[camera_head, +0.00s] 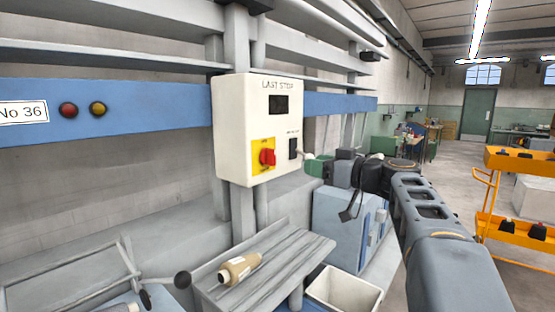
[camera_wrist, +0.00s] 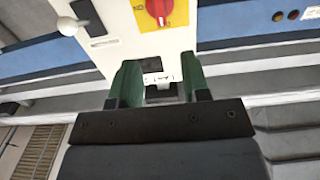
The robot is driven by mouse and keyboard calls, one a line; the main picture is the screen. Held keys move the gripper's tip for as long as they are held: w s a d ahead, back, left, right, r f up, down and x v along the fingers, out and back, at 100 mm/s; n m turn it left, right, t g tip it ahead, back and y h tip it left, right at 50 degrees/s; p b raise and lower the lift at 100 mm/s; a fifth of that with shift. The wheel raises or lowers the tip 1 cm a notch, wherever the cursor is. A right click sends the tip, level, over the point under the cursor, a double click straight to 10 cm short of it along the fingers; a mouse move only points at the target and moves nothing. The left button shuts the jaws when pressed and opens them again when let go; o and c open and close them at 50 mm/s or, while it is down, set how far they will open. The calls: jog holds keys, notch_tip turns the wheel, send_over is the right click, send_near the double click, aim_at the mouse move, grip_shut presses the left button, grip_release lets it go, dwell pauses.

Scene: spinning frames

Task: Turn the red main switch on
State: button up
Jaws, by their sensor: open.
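The red main switch (camera_head: 267,157) is a rotary knob on a yellow plate (camera_head: 263,148), low on the front of a white control box (camera_head: 230,108). My gripper (camera_head: 312,165) has green fingers and is just right of the box in the head view. In the wrist view its two fingers (camera_wrist: 163,84) are apart with nothing held between them. The knob lies beyond the fingertips, not between them. Whether the fingers touch the box cannot be told.
A black switch (camera_head: 292,148) sits right of the knob; a white-tipped lever (camera_wrist: 72,26) projects from the box in the wrist view. Red and yellow buttons (camera_head: 68,109) are on the blue beam. Below, a bench (camera_head: 290,260) holds a tan bobbin (camera_head: 239,269).

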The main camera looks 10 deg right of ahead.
aim_at(275, 156)
jog(key=p+x, duration=0.4)
jog(key=x, duration=0.7)
jog(key=shift+w+a+r, duration=0.1)
jog(key=shift+w+r, duration=0.05)
jog(key=shift+x, duration=0.75)
jog(key=shift+c, duration=0.2)
grip_shut()
